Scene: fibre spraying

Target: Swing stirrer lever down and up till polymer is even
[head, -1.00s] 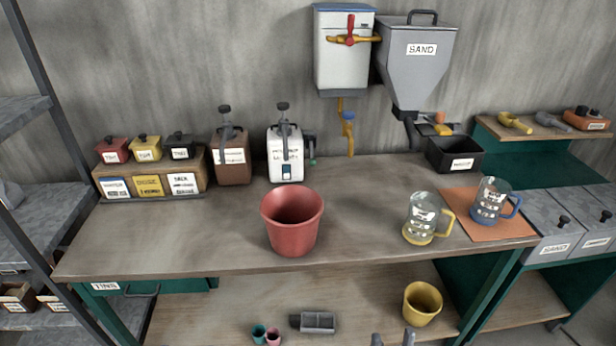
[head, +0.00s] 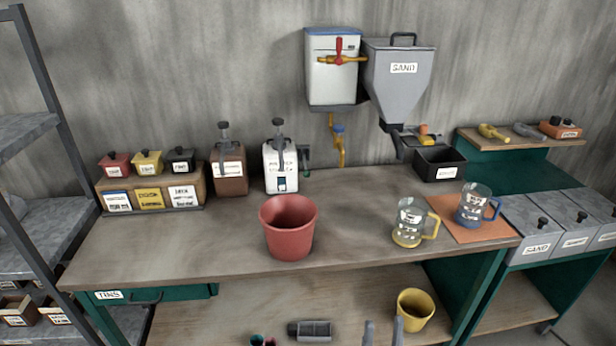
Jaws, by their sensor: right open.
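A white container (head: 281,180) with a dark upright handle (head: 278,132) on top stands at the back of the workbench. Its front label is too blurred to read surely, and a small green part shows at its right side. A brown container (head: 229,180) with a similar dark handle (head: 224,137) stands to its left. I cannot see the polymer inside either one. My right gripper (head: 383,334) shows only as two grey fingertips at the bottom edge. They are apart with nothing between them, well away from both containers. My left gripper is out of view.
A red bucket (head: 288,228) stands on the workbench (head: 180,240) before the white container. Two glass jugs, yellow-handled (head: 410,222) and blue-handled (head: 474,205), stand at right. A sand hopper (head: 400,85) and white tank (head: 332,75) hang on the wall. The front left bench is clear.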

